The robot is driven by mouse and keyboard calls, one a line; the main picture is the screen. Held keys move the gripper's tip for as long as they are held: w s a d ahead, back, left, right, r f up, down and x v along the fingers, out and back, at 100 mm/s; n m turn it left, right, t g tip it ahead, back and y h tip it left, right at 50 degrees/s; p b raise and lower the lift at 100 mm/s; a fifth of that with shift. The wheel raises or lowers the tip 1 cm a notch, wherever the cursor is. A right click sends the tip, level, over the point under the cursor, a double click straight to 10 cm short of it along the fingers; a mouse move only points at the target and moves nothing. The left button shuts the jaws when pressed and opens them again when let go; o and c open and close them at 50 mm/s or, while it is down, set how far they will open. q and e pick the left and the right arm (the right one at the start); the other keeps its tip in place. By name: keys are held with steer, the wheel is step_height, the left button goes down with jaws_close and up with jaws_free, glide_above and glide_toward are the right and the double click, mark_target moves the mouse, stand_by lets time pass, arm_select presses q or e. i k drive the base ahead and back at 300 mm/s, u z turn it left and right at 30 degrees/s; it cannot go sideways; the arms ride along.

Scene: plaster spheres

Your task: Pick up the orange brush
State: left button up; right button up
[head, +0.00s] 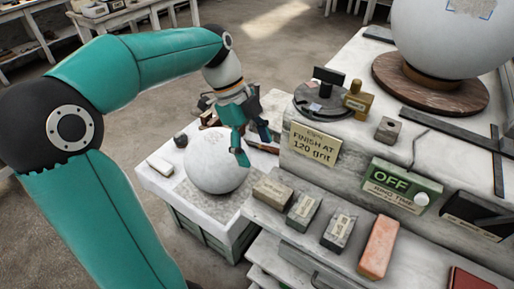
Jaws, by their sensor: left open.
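My left gripper (253,143) hangs beside and above the white plaster sphere (211,164) on the low side table, its fingers apart and nothing seen between them. A slim reddish-brown piece (266,148) shows just right of the fingers, partly hidden by them; I cannot tell whether it is the orange brush. No other thing that looks like a brush is clear. My right gripper is not in view.
A row of blocks lies on the front shelf, with an orange-red block (379,248) near its right end. A stepped bench with the sign "FINISH AT 120 grit" (314,146) stands right of the gripper. A large sphere (447,32) rests on a round wooden base (425,88).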

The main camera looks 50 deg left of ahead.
mark_target(373, 265)
steer(key=k, duration=1)
